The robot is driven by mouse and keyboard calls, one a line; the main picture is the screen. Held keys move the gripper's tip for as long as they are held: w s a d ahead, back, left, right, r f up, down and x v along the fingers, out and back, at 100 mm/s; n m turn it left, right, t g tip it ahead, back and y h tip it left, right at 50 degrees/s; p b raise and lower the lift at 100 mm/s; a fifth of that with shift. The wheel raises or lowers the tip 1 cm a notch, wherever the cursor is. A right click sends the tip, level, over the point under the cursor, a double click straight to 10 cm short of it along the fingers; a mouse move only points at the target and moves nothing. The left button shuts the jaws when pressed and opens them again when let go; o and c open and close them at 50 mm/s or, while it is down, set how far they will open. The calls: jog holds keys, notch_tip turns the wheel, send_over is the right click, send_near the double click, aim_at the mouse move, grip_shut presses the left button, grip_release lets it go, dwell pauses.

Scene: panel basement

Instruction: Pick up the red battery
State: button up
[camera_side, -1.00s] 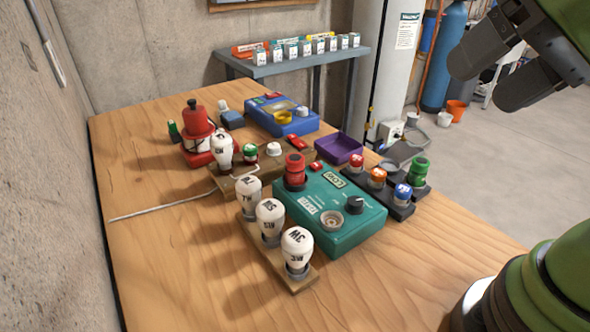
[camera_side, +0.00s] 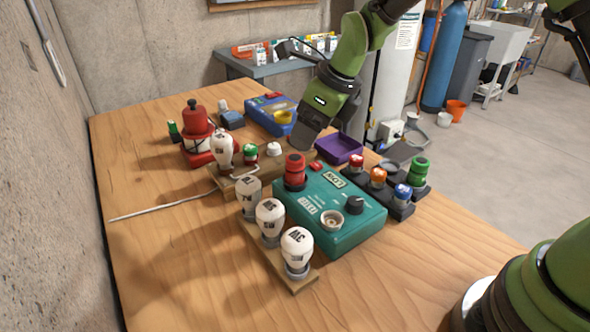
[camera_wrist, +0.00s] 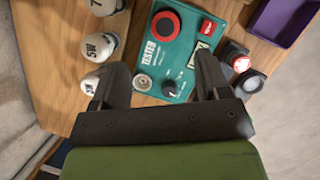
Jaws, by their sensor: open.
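Several red items show, and I cannot tell which is the battery. A red cylinder (camera_side: 295,170) stands upright on the back left corner of the teal tester (camera_side: 345,236); it also shows in the wrist view (camera_wrist: 165,27). A small red block (camera_side: 317,166) lies near the tester's back edge, and shows in the wrist view (camera_wrist: 208,27). A red-capped cell (camera_side: 357,162) stands in a black rack; its cap shows in the wrist view (camera_wrist: 239,63). My gripper (camera_side: 304,142) is above the table behind the tester, open and empty, its fingers apart in the wrist view (camera_wrist: 163,85).
White labelled bulbs (camera_side: 297,247) stand on a wooden strip at the tester's left. The rack also holds an orange (camera_side: 377,178), a blue and a green cell (camera_side: 419,170). A purple tray (camera_side: 339,149) is behind. The table's front left is clear.

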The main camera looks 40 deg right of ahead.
aim_at(298, 157)
jog(key=x, duration=0.8)
jog(key=shift+w+d, duration=0.1)
jog(key=shift+d, duration=0.3)
jog(key=c, duration=1.2)
jog(key=shift+o, duration=0.2)
notch_tip(298, 157, up, 10)
